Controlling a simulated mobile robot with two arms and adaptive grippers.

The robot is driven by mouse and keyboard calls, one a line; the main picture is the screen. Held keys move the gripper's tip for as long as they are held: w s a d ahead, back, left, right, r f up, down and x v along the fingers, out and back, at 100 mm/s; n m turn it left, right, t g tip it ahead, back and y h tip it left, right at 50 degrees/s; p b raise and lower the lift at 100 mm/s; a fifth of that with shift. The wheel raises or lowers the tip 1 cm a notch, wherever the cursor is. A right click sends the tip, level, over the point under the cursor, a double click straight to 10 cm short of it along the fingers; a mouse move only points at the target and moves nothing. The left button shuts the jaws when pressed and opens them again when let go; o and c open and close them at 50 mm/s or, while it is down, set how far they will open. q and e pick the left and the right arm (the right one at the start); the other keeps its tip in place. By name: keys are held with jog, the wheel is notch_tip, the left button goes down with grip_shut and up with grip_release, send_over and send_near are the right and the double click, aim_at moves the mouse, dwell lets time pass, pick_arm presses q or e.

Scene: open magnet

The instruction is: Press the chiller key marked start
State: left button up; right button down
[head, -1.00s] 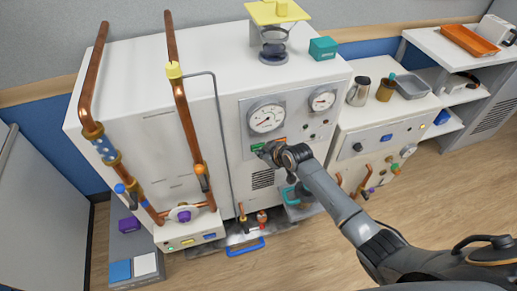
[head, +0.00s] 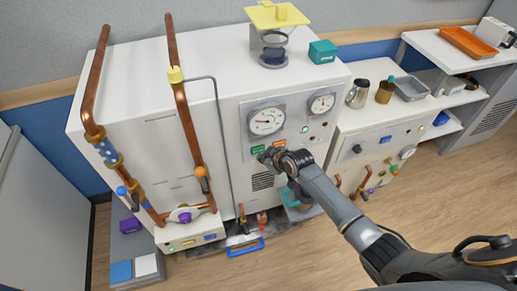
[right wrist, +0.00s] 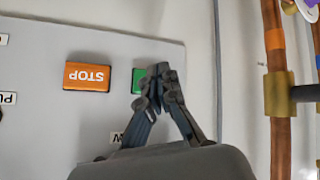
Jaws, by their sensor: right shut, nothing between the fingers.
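The green key (head: 257,149) is on the grey panel of the large white cabinet, below the big dial. In the right wrist view the green key (right wrist: 138,78) is partly hidden behind my fingers, so its label cannot be read. The orange key (head: 279,142) beside it reads STOP, upside down, in the right wrist view (right wrist: 87,75). My right gripper (head: 263,157) is shut and empty, with its tips just below the green key. In the right wrist view its tips (right wrist: 158,70) overlap the key's edge; I cannot tell whether they touch. My left gripper is not in view.
A big dial (head: 266,121) and a small dial (head: 322,103) sit above the keys, with a lit lamp (head: 304,129) nearby. Copper pipes (head: 188,130) and a thin grey pipe (head: 222,140) run left of the panel. A lower white unit (head: 375,140) stands at right.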

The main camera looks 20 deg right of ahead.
jog(key=shift+s, duration=0.1)
jog(key=s+p, duration=0.3)
jog(key=s, duration=0.2)
jog(key=shift+p, duration=0.35)
dwell(0.9)
